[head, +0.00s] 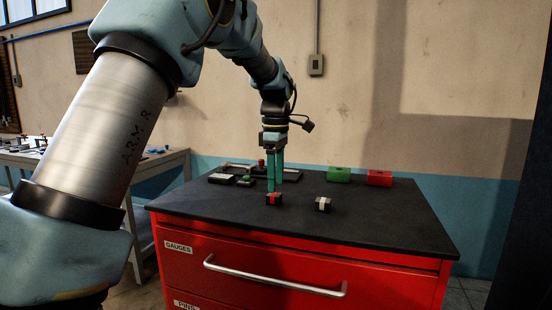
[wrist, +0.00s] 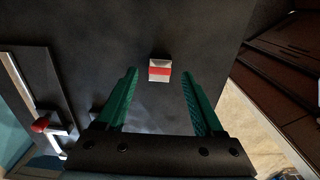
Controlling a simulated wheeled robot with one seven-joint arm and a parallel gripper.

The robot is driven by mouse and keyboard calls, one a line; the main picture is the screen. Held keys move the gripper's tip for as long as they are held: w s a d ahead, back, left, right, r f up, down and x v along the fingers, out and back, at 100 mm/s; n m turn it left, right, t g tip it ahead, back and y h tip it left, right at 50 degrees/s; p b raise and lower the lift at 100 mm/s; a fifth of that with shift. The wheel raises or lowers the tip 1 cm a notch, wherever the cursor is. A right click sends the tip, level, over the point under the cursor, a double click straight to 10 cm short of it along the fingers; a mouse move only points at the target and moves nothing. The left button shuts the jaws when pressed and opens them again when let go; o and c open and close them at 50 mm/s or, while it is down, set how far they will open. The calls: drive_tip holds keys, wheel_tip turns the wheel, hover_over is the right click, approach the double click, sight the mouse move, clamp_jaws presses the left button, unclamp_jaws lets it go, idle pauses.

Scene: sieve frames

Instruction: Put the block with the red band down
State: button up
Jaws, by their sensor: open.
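In the wrist view the block is in line with the gap between my fingertips (wrist: 160,75), apart from both fingers. I cannot tell the exact height of the fingertips over it.
A dark block with a white band (head: 323,204) stands to the right. A green box (head: 339,174) and a red box (head: 379,178) sit at the back right. A fixture with a red knob (head: 261,163) and grey pieces (head: 221,178) are at the back left. The front right is clear.

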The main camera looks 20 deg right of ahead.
sight(276, 195)
wheel_tip(276, 195, up, 8)
drive_tip(key=shift+b, duration=0.4)
drive_tip(key=shift+r, duration=0.1)
